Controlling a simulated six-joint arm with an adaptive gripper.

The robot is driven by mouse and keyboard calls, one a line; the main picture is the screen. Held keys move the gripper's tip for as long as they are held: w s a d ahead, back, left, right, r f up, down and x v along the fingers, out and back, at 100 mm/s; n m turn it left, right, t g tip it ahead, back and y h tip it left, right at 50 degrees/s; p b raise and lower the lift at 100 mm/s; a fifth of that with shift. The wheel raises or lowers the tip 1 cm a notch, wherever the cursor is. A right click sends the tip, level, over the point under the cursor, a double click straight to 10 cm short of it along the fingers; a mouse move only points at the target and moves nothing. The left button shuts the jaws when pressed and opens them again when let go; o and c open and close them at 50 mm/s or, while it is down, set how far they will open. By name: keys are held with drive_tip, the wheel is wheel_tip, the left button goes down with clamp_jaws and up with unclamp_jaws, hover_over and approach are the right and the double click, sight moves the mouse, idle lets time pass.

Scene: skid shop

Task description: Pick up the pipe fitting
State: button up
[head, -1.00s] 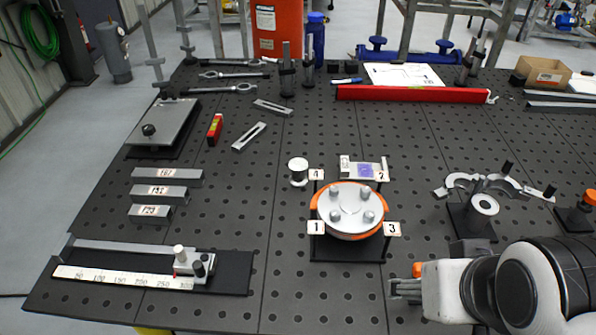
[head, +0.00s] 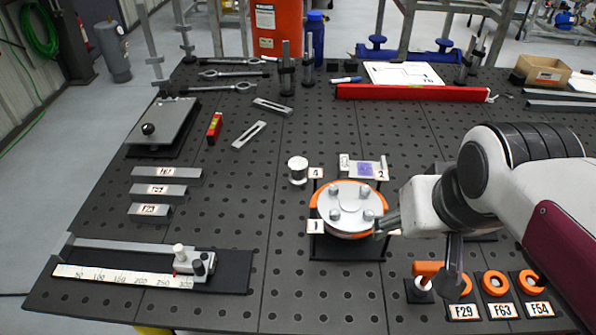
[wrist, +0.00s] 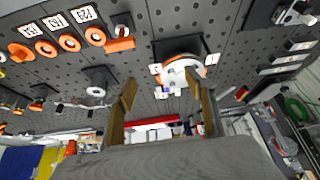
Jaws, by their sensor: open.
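A short silver flanged piece (head: 298,169), most likely the pipe fitting, stands upright on the table, left of and behind the round orange-rimmed fixture. I cannot make it out in the wrist view. The round fixture (head: 349,205) has a silver lid with several knobs and numbered corner tags; it also shows in the wrist view (wrist: 178,72). My gripper (head: 387,227) is at the fixture's right front edge, and I cannot tell whether it touches. In the wrist view my gripper (wrist: 160,80) has its two fingers wide apart with nothing held between them.
An orange piece (head: 428,271) and several orange rings (head: 494,283) with labels sit at the front right. A sliding gauge (head: 150,266) lies at the front left, near grey blocks (head: 160,190). A red level (head: 415,94) lies behind. Table between blocks and fixture is clear.

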drive_tip(key=w+a, duration=0.3)
drive_tip(key=w, duration=0.6)
drive_tip(key=n, duration=0.2)
hover_over(298, 165)
drive_tip(key=s, duration=0.3)
drive_tip(key=shift+g+y, duration=0.3)
drive_tip(key=shift+y, duration=0.1)
drive_tip(key=f, duration=1.2)
drive_tip(key=shift+w+d+f, duration=0.15)
drive_tip(key=shift+d+f, duration=0.2)
drive_tip(key=shift+d, duration=0.05)
drive_tip(key=shift+x, duration=1.3)
drive_tip(key=shift+x, duration=2.55)
